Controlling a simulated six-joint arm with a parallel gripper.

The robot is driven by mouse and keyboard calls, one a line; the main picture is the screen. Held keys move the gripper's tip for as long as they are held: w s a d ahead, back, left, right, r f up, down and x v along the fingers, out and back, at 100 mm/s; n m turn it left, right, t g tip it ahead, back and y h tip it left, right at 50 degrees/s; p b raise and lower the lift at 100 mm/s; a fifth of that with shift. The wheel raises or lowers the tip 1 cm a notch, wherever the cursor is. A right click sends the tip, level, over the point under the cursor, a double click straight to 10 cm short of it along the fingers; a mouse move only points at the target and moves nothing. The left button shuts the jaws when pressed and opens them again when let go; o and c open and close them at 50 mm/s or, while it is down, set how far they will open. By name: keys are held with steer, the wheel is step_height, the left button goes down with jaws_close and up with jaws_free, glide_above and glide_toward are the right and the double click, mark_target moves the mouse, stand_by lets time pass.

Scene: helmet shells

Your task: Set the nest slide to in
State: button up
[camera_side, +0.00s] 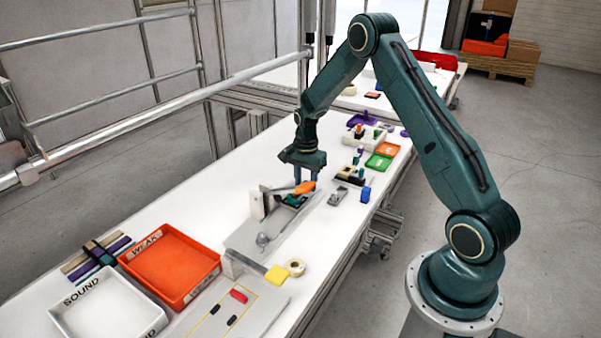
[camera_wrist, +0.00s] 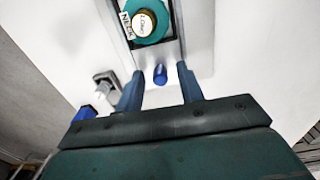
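The nest (camera_side: 267,228) is a grey plate fixture on the white table in the side view, with a teal part and an orange-tipped lever (camera_side: 305,187) at its far end. In the wrist view a teal round part with a yellowish labelled disc (camera_wrist: 145,22) sits in a dark-edged channel marked NECK. A blue knob (camera_wrist: 160,73) stands just outside the channel's end; I cannot tell for certain that it belongs to the slide. My gripper (camera_side: 305,181) points down above the nest's far end. Its blue fingers (camera_wrist: 160,82) are apart, with the knob showing between them and no contact visible.
A grey bracket (camera_side: 338,196) and a blue block (camera_side: 366,194) stand right of the nest. An orange WEAK tray (camera_side: 217,268) and a white SOUND tray (camera_side: 150,333) are at the near left. Green (camera_side: 377,162) and orange trays lie farther back. A tape roll (camera_side: 295,267) lies near the front edge.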

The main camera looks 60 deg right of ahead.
mark_target(289, 207)
steer(key=shift+f, duration=0.1)
jaws_close()
steer(key=a, duration=0.9)
jaws_free()
stand_by(0.4)
step_height(289, 207, up, 14)
stand_by(0.6)
